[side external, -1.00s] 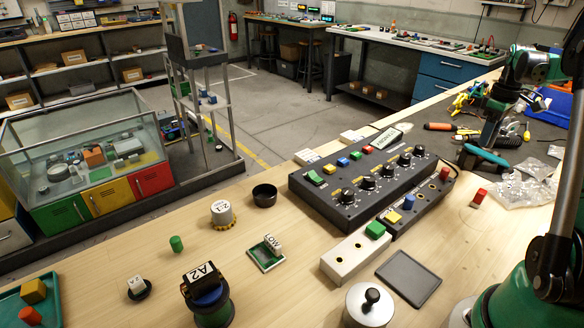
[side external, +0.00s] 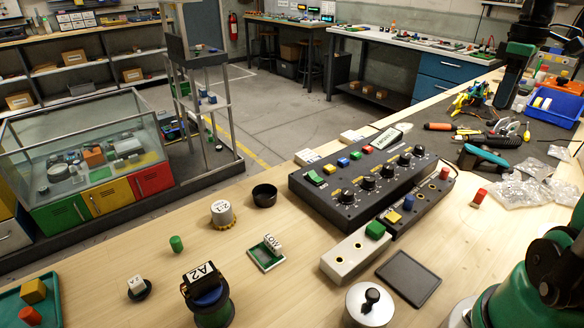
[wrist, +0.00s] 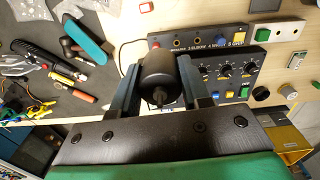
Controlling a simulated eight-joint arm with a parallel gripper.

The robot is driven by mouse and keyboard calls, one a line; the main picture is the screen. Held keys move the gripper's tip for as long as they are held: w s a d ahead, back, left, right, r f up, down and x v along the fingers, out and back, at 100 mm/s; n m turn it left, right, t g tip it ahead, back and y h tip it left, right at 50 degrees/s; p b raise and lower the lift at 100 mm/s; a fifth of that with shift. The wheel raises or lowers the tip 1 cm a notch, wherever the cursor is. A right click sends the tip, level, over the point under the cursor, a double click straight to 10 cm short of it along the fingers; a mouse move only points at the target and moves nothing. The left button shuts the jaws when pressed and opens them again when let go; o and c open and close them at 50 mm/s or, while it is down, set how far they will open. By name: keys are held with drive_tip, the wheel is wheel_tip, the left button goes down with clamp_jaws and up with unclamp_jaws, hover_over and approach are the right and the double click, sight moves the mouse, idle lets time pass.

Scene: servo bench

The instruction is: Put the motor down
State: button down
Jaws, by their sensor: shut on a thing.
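The motor (wrist: 157,68) is a dark cylinder with a short shaft stub, in the middle of the wrist view. My gripper (wrist: 161,84) is shut on it, with one finger on each side. In the wrist view the motor covers part of the bench and the edge of the black control box. In the side external view my gripper (side external: 507,85) is at the upper right, above the dark mat. I cannot make out the motor clearly there. I cannot tell its exact height over the mat.
A black control box (side external: 362,172) with knobs stands mid-bench. The dark mat holds a teal-handled tool (side external: 483,158), an orange screwdriver (side external: 440,127), clear bags (side external: 520,190) and a blue bin (side external: 553,104). A flat dark plate (side external: 408,277) lies at the front right.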

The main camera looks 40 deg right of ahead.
drive_tip(key=n, duration=0.1)
hover_over(456, 239)
wheel_tip(456, 239, down, 2)
drive_tip(key=f, duration=0.1)
wheel_tip(456, 239, down, 20)
drive_tip(key=shift+s+r, duration=0.1)
drive_tip(key=shift+r, duration=0.05)
idle(0.5)
drive_tip(key=shift+c, duration=2.1)
unclamp_jaws()
